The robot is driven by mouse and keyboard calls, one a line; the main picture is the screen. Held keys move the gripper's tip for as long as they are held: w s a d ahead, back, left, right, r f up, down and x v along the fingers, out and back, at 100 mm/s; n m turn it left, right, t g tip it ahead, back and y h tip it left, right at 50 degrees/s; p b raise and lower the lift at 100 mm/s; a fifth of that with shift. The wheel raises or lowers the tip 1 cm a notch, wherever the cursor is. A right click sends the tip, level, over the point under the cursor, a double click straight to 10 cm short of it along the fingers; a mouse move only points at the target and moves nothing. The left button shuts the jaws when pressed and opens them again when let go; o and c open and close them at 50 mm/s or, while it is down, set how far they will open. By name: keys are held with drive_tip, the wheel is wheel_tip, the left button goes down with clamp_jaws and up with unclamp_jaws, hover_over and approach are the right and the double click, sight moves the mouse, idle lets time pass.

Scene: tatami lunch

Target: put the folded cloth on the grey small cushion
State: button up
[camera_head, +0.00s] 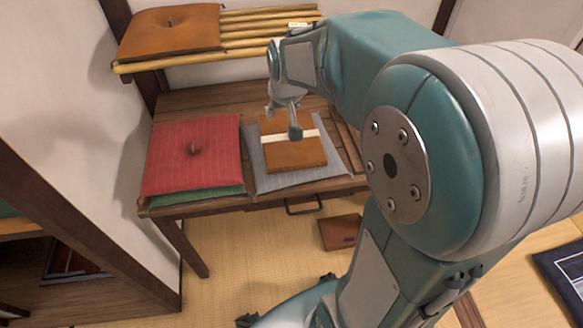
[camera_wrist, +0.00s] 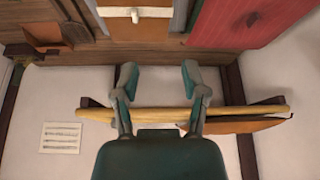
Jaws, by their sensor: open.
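The folded cloth (camera_head: 300,155) is orange-brown with a cream band across it. It lies flat on the grey small cushion (camera_head: 268,182) on the wooden bench, and grey shows around its edges. In the wrist view the cloth (camera_wrist: 140,29) is at the top, cut by the frame, with a strip of the grey cushion (camera_wrist: 181,15) beside it. My gripper (camera_head: 283,117) appears in front of the cloth's far part in the head view. In the wrist view my gripper (camera_wrist: 160,76) has its two fingers wide apart, with nothing between them, and clear of the cloth.
A red cushion (camera_head: 192,165) lies on a green one (camera_head: 215,196) left of the grey cushion. Above, a slatted shelf (camera_head: 265,31) holds an orange-brown cushion (camera_head: 170,32). A brown flat item (camera_head: 341,231) lies on the tatami below the bench. A wooden post stands at left.

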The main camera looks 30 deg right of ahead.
drive_tip(key=s+a+r+n, duration=0.1)
drive_tip(key=s+a, duration=0.3)
drive_tip(key=s, duration=0.6)
drive_tip(key=s+a+r+n, duration=0.1)
drive_tip(key=s+a+r, duration=0.2)
drive_tip(key=s, duration=0.7)
drive_tip(key=shift+s+a+r+t+y, duration=0.3)
drive_tip(key=shift+s+a+r+y, duration=0.1)
drive_tip(key=shift+r, duration=0.15)
drive_tip(key=shift+w, duration=0.1)
